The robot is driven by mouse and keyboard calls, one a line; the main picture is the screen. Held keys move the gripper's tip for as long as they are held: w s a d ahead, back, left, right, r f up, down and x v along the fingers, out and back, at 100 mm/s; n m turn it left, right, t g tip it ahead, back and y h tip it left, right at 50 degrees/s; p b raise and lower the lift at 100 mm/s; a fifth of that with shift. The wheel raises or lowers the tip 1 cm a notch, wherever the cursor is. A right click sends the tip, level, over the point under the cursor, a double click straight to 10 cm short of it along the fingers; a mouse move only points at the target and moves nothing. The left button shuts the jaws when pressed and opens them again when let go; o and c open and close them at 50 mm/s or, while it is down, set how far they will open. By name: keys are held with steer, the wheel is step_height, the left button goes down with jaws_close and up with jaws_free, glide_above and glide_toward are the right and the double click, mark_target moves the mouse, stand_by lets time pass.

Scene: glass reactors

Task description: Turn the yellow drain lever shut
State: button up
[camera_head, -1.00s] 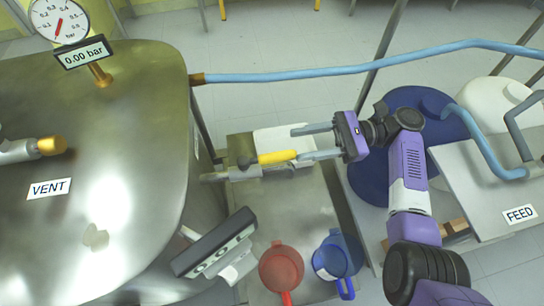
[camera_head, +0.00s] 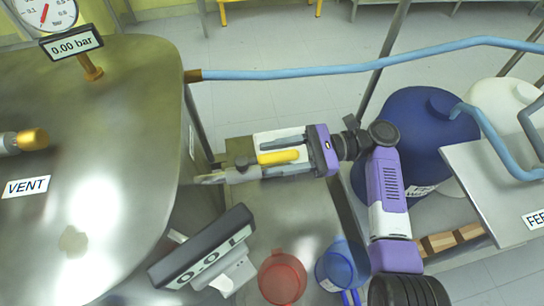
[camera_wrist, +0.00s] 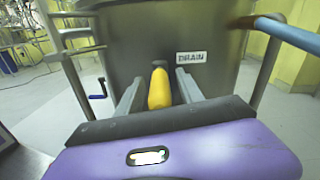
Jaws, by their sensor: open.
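The yellow drain lever (camera_head: 278,157) sits on the drain valve pipe (camera_head: 236,175) beside the steel vessel. It points right, roughly along the pipe. My gripper (camera_head: 263,159) is open, one finger on the far side of the lever and one on the near side. In the wrist view the lever (camera_wrist: 159,90) lies between the two fingers (camera_wrist: 159,71), with a visible gap to each. The DRAIN label (camera_wrist: 191,57) is on the vessel wall ahead. The valve body is mostly hidden in the wrist view.
The steel vessel (camera_head: 110,120) fills the left. A display reading 0.0 L (camera_head: 208,252), a red jug (camera_head: 282,277) and a blue jug (camera_head: 340,265) stand near the front. A blue drum (camera_head: 410,135) is behind my arm. A blue hose (camera_head: 330,69) crosses above.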

steer(key=shift+s+a, duration=0.1)
steer(key=shift+a, duration=0.3)
jaws_close()
stand_by(1.2)
